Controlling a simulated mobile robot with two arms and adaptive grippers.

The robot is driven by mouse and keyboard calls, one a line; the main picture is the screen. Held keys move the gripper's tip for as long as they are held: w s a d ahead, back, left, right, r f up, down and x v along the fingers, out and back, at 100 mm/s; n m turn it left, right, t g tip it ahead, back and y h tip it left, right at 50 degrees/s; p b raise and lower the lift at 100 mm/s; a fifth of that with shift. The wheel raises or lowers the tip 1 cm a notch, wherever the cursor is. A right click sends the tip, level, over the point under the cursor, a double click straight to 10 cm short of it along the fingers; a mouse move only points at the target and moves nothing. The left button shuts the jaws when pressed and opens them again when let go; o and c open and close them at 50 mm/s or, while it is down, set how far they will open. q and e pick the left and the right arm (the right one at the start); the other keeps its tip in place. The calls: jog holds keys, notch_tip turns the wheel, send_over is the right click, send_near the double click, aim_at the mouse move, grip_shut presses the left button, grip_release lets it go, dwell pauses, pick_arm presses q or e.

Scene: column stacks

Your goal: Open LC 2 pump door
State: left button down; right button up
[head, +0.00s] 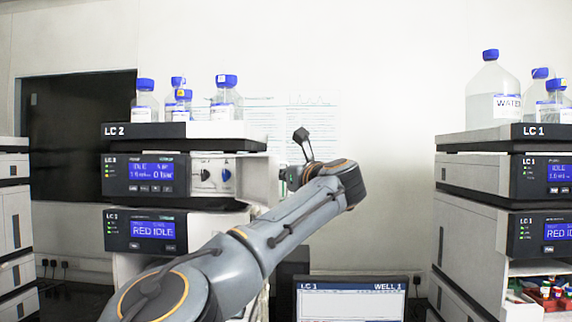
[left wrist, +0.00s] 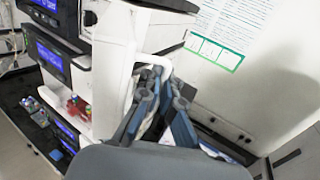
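The LC 2 pump (head: 143,174) is the upper display module in the left stack of the head view. Its front beside the display is uncovered, showing two round fittings (head: 226,176). A white panel, which looks like the pump door (head: 258,178), stands out at the right of this opening. In the left wrist view a pale panel (left wrist: 113,55) carries a white bent handle (left wrist: 152,57). My left gripper (left wrist: 161,76) has its fingertips close together around that handle. In the head view my wrist partly hides the left gripper (head: 289,178). My right gripper is out of view.
Bottles (head: 227,99) with blue caps stand on the LC 2 top tray (head: 185,130). A second module (head: 145,231) sits below the pump. The LC 1 stack (head: 486,182) stands at the right, and a monitor (head: 350,300) is low in the middle.

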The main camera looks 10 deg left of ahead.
pick_arm(q)
jog(key=shift+w+d+y+p, duration=0.3)
jog(key=shift+d+p, duration=0.1)
jog(key=shift+p, duration=0.05)
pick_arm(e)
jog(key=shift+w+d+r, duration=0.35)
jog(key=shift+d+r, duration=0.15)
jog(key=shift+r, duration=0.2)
pick_arm(q)
jog(key=c, duration=1.8)
grip_release()
jog(key=shift+s+d+g, duration=0.1)
jog(key=shift+g, duration=0.2)
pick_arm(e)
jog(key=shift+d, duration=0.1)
